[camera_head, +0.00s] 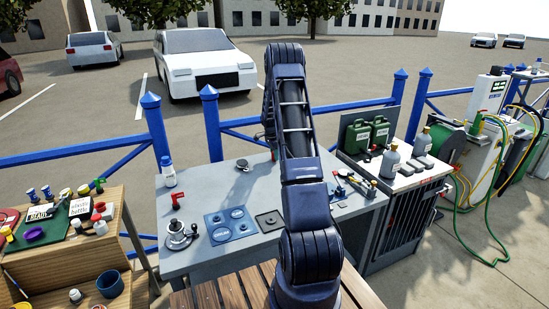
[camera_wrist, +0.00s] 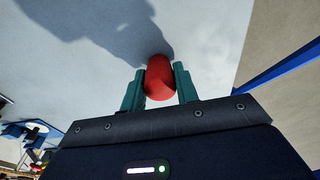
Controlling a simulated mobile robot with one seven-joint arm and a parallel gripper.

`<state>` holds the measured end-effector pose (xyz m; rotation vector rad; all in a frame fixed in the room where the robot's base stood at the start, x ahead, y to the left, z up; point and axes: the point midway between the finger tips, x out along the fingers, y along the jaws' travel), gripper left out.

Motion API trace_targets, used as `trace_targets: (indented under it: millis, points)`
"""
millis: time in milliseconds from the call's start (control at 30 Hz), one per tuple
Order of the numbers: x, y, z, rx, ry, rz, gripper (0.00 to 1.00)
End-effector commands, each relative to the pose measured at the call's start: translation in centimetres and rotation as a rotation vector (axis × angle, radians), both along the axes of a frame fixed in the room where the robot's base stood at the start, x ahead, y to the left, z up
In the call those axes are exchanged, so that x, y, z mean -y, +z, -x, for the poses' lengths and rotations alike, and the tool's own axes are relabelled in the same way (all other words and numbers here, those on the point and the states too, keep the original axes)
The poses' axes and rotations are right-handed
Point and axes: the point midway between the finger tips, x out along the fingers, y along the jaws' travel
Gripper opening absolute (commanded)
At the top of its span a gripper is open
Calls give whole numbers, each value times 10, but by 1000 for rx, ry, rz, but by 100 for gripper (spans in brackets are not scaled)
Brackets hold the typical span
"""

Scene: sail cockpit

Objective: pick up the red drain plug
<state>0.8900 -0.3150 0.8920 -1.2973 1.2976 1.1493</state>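The red drain plug (camera_wrist: 160,77) shows in the wrist view as a rounded red body between the two green fingers of my gripper (camera_wrist: 161,88). Both fingers appear to touch its sides, so my gripper looks shut on it. Pale grey table surface lies beyond the fingertips, with a dark shadow across it. I cannot tell from this view whether the plug is clear of the surface. In the head view my arm hides the gripper and the plug.
A cluttered wooden bench (camera_head: 45,262) stands left. Green canisters (camera_head: 358,136) stand right. Blue railing runs behind.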

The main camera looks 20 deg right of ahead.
Motion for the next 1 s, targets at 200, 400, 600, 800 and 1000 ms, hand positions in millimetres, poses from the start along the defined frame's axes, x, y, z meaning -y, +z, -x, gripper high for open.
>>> trace_targets:
  millis: [200,400,600,800,1000]
  points:
    - [0,0,0,0,0,0,8]
    - [0,4,0,1,0,1,8]
    - [1,32,-1,3,0,2,8]
    - [0,81,-1,4,1,2,8]
    - [0,133,-1,4,1,2,8]
